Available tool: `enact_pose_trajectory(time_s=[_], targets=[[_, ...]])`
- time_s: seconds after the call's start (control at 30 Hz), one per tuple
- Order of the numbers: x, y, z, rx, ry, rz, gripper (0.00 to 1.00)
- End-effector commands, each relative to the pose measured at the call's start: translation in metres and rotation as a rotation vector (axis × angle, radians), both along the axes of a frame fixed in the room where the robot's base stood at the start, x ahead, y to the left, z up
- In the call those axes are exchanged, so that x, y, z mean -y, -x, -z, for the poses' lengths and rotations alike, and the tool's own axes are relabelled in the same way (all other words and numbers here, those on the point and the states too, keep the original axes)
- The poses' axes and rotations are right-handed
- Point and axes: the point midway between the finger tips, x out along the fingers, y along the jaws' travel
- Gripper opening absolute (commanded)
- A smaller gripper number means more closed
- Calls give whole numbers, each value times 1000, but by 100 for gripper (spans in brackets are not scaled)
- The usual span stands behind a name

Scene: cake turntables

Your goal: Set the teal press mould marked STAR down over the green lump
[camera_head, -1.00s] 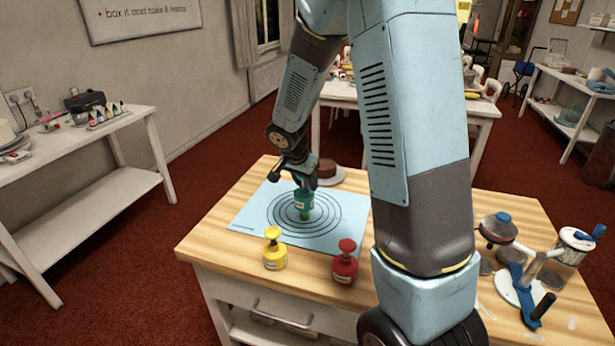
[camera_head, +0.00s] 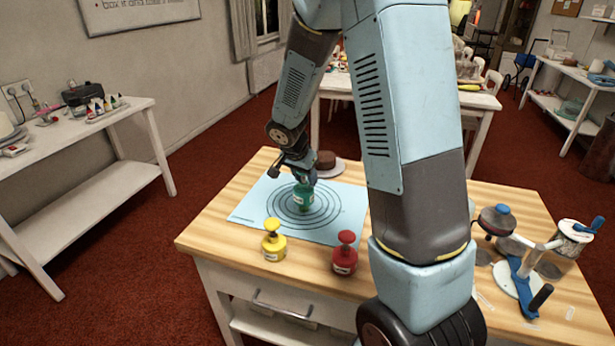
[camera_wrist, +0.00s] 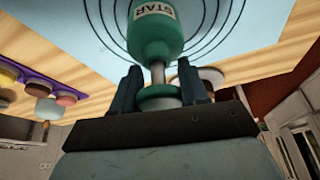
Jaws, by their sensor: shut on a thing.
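The teal press mould (camera_head: 303,197) has a white label reading STAR, seen in the wrist view (camera_wrist: 152,38). My gripper (camera_head: 306,178) is shut on the mould's knob and stem from above, with one finger on each side in the wrist view (camera_wrist: 160,88). The mould is upright over the middle of the ringed pale blue mat (camera_head: 259,203). The green lump is not visible; the mould hides the mat's centre. I cannot tell whether the mould's rim touches the mat.
A yellow press mould (camera_head: 274,245) and a red press mould (camera_head: 345,256) stand at the table's front. A brown cake on a white plate (camera_head: 333,167) is behind the mat. A turntable device with a blue handle (camera_head: 528,283) is at the right.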

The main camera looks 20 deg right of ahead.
Motion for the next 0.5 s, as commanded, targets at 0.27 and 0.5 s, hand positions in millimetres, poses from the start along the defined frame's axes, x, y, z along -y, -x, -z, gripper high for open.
enact_pose_trajectory(time_s=[0.27,0.5], targets=[[0,0,4,-1,0,-2,0],[0,0,10,0,0,-1,0]])
